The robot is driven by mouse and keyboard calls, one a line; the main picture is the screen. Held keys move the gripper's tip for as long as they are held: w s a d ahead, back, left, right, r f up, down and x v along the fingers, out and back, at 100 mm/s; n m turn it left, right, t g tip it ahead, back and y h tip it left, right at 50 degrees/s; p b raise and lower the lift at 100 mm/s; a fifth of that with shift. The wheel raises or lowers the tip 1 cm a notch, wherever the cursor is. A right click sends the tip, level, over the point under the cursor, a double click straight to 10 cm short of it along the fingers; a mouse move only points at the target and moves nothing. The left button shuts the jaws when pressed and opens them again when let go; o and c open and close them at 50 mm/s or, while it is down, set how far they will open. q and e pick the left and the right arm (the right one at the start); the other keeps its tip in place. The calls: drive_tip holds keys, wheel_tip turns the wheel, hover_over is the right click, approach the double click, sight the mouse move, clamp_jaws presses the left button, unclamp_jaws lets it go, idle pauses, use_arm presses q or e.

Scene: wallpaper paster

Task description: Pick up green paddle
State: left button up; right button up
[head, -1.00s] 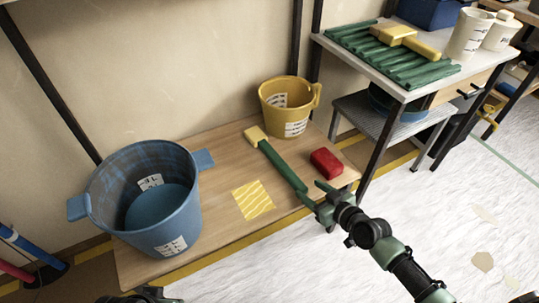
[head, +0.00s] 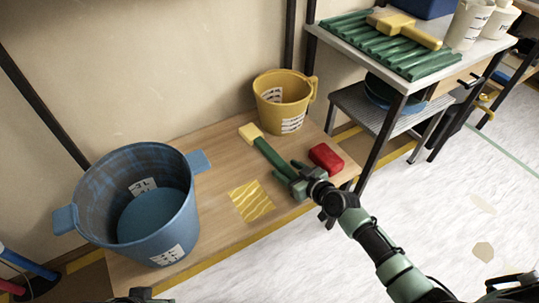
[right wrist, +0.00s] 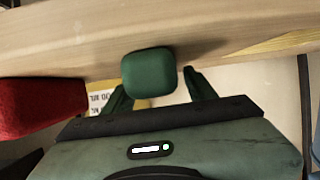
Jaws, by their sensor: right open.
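The green paddle (head: 270,153) lies on the low wooden bench, its pale yellow head (head: 250,132) toward the wall and its green handle toward me. My right gripper (head: 288,172) is open around the near end of the handle. In the right wrist view the handle's end (right wrist: 148,73) shows between the two spread fingers (right wrist: 160,90), and I cannot tell whether they touch it. The fingers hide part of the handle in the head view. A dark green part of my left gripper (head: 145,293) shows at the bottom edge; its jaws are not clear.
A red block (head: 326,157) lies close to the right of my right gripper. A yellow bucket (head: 283,96) stands behind it. A large blue bucket (head: 170,240) stands at the left. A yellow striped patch (head: 252,202) is on the wooden bench (head: 215,225). A table (head: 345,52) stands at the right.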

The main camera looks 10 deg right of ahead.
drive_tip(key=shift+w, duration=0.1)
clamp_jaws()
drive_tip(key=shift+r, duration=0.15)
